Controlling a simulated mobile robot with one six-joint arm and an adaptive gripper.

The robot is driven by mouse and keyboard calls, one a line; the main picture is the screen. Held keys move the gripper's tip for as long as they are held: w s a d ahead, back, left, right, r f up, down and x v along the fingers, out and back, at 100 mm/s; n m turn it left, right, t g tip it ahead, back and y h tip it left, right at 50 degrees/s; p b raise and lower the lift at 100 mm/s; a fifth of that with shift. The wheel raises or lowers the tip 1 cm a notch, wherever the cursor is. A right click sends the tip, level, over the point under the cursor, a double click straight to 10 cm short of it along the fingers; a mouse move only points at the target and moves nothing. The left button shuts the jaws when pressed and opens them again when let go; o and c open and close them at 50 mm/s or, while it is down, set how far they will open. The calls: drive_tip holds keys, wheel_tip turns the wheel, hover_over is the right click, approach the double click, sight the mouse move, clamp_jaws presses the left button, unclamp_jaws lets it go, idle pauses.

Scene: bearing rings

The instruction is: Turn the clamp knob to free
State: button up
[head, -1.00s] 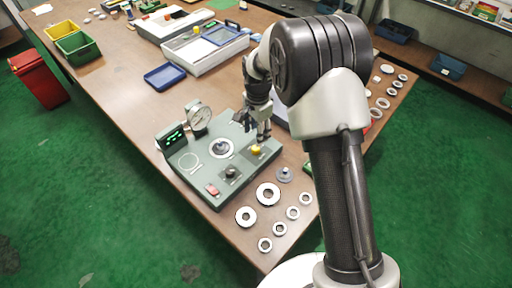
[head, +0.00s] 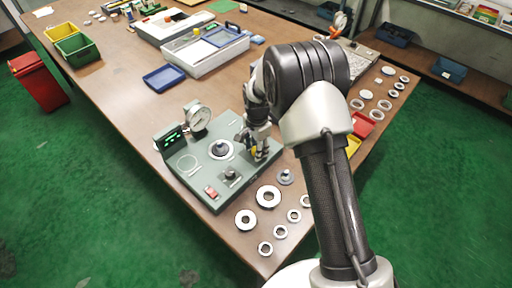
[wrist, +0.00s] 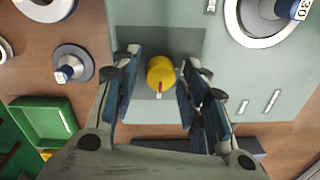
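The clamp knob is a yellow round knob (wrist: 161,73) with a red mark, on a dark square patch of the grey-green fixture (wrist: 200,15). In the wrist view it sits between the two fingers of my gripper (wrist: 160,88), with a gap on each side. My gripper is open around or just above it; the exact height I cannot tell. In the head view my gripper (head: 257,155) is at the right corner of the fixture (head: 190,175), and the yellow knob is mostly hidden by the fingers.
The fixture carries a dial gauge (head: 197,117), a green-lit display (head: 170,137), a black knob (head: 231,172) and a red switch (head: 210,191). Several metal rings (head: 268,196) lie in front. A green bin (wrist: 40,125) shows in the wrist view.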

drive_tip(key=c, duration=0.8)
drive_tip(key=shift+c, duration=0.2)
drive_tip(key=shift+n, duration=0.4)
drive_tip(key=n, duration=0.3)
drive_tip(key=shift+n+p, duration=0.35)
drive_tip(key=shift+n, duration=0.05)
drive_tip(key=n, duration=0.4)
drive_tip(key=shift+n, duration=0.3)
drive_tip(key=n, duration=0.4)
drive_tip(key=shift+w, duration=0.1)
drive_tip(key=n, duration=0.4)
drive_tip(key=shift+n+g+p, duration=0.3)
